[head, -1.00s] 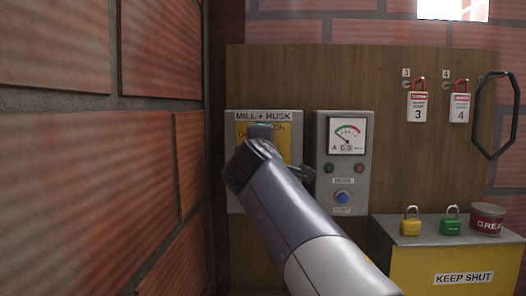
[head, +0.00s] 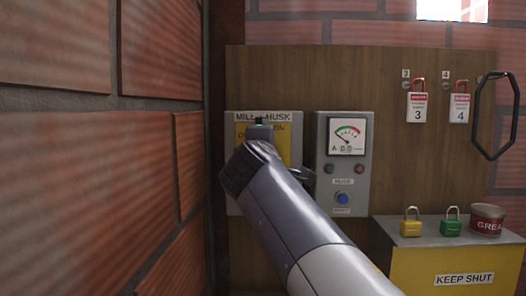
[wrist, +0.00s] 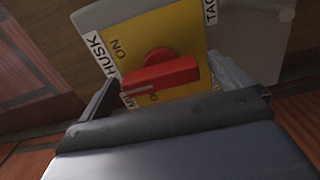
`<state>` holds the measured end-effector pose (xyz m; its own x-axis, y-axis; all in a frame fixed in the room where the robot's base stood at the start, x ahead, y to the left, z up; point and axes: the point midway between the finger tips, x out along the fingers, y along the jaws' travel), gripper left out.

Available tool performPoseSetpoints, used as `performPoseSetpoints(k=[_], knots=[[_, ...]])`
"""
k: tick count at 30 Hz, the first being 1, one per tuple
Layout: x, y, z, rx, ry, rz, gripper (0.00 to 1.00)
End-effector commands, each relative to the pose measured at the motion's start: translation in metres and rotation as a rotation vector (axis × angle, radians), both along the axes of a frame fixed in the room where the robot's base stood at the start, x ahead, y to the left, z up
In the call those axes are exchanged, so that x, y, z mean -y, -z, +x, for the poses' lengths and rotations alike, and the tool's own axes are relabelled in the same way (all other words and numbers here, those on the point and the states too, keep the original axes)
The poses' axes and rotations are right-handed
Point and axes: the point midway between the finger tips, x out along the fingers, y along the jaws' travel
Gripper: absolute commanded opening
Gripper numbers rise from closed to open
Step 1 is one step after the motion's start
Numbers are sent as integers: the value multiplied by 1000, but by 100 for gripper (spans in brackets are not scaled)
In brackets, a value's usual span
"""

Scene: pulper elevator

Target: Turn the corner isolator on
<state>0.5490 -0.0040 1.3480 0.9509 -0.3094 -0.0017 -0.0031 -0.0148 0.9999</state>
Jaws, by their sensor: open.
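The corner isolator is a grey box (head: 233,200) labelled MILL + HUSK, low in the corner by the brick wall. Its yellow plate (head: 284,135) is partly hidden behind my arm. In the wrist view the yellow plate (wrist: 190,40) shows ON and part of a second word beginning with O. A red rotary handle (wrist: 165,74) stands on it, its white-lined end towards the label edge, between the two words. My gripper (wrist: 162,80) is open, with one finger on either side of the handle. I cannot tell whether the fingers touch it.
A grey meter box (head: 322,180) with a dial and blue button stands just right. Padlocks and a grease tin (head: 487,220) sit on a yellow box. The brick wall (head: 150,150) is close on the left.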

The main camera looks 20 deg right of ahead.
Motion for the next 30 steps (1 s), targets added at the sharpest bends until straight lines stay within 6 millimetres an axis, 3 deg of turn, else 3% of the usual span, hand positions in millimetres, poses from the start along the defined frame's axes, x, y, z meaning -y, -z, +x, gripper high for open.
performPoseSetpoints(k=[12, 18, 30], knots=[[-25, 1, -74, 2, -4, 0, 98], [-29, 1, -88, 1, -2, 1, 98], [-29, 0, -89, 0, 0, 0, 98]])
